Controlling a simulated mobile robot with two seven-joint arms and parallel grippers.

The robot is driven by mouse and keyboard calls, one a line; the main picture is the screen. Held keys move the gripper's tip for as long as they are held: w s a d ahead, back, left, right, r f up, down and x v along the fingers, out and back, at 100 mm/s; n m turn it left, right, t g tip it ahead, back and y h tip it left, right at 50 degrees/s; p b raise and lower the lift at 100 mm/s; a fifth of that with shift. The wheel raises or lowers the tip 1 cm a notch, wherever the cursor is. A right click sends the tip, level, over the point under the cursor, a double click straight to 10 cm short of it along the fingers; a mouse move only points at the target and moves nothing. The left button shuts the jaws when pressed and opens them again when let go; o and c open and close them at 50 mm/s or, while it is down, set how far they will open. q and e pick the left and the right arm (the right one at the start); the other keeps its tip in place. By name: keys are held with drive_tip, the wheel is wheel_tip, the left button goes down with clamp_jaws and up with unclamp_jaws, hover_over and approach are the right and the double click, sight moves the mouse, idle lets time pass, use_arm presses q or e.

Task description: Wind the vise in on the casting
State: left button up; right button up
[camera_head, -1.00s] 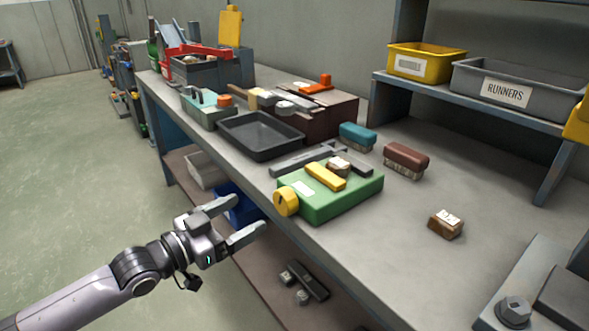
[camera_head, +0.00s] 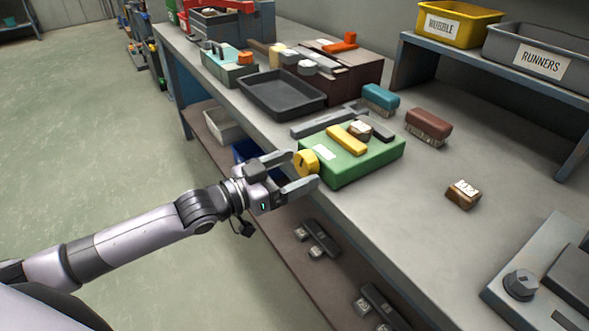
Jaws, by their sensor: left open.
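The green vise (camera_head: 352,165) sits on the bench near its front edge. It has a yellow knob (camera_head: 306,161) on its left end, a yellow bar (camera_head: 346,138) on top and a grey bar (camera_head: 375,126) behind. A small brown block with a pale top, seemingly the casting (camera_head: 360,129), sits between the two bars. Whether the yellow bar touches it I cannot tell. My left gripper (camera_head: 298,170) is open and empty, with its fingertips on either side of the yellow knob. Contact with the knob is not clear. My right gripper is not in view.
A black tray (camera_head: 282,107) lies behind the vise. Teal (camera_head: 380,98) and maroon (camera_head: 429,126) brushes and a labelled brown block (camera_head: 463,194) stand to the right. A grey plate with a bolt (camera_head: 521,284) is at the lower right. The bench between is clear.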

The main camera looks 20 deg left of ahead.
use_arm(q)
drive_tip(key=shift+w+d, duration=0.2)
drive_tip(key=c, duration=1.1)
drive_tip(key=shift+o, duration=0.2)
drive_tip(key=shift+r+m+p, duration=0.2)
drive_tip(key=shift+m+p, duration=0.75)
drive_tip(key=shift+m, duration=0.15)
drive_tip(key=shift+m+p, duration=0.4)
drive_tip(key=shift+m, duration=0.6)
drive_tip(key=shift+f+m, duration=0.2)
drive_tip(key=shift+m, duration=0.1)
